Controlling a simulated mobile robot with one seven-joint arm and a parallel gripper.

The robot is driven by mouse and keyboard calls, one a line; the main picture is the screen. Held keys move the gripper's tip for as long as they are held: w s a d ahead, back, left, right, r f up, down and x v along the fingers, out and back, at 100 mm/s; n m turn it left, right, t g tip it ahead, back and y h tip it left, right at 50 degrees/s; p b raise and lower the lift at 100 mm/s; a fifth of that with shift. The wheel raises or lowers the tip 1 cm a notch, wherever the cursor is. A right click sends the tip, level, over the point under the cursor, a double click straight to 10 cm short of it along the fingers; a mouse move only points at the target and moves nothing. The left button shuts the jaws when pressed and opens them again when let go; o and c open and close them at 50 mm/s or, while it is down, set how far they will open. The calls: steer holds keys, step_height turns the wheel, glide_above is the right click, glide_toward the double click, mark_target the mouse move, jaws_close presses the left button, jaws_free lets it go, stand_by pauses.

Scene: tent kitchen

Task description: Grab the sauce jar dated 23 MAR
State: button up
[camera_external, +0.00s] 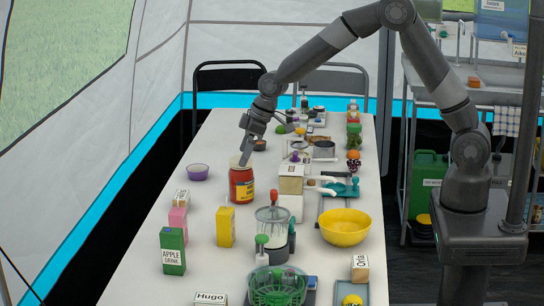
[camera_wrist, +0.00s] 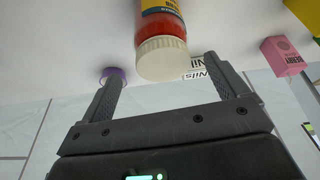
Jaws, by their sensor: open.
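A red sauce jar (camera_external: 242,187) with a cream lid and a yellow and blue label stands upright on the long white table, left of its middle. In the wrist view the jar (camera_wrist: 162,20) appears upside down, with its cream lid toward me. No date can be read on it in either view. My gripper (camera_external: 245,158) points down at the jar's lid. In the wrist view its two fingers (camera_wrist: 163,70) are spread wide, with the lid lined up between their tips. Nothing is held, and I cannot tell whether a finger touches the jar.
A purple bowl (camera_external: 197,172) stands left of the jar. A yellow box (camera_external: 225,227), a pink box (camera_external: 178,221) and a green drink carton (camera_external: 172,251) stand in front. A cream box stack (camera_external: 291,186), a blender (camera_external: 272,222) and a yellow bowl (camera_external: 345,227) are to the right.

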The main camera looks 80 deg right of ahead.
mark_target(238, 169)
steer(key=shift+x, duration=3.15)
steer(key=shift+s+a+f, duration=0.1)
steer(key=shift+s+a, duration=0.1)
steer(key=shift+c, duration=0.5)
steer(key=c, duration=1.3)
steer(key=shift+c, duration=0.6)
steer(key=shift+r, duration=0.2)
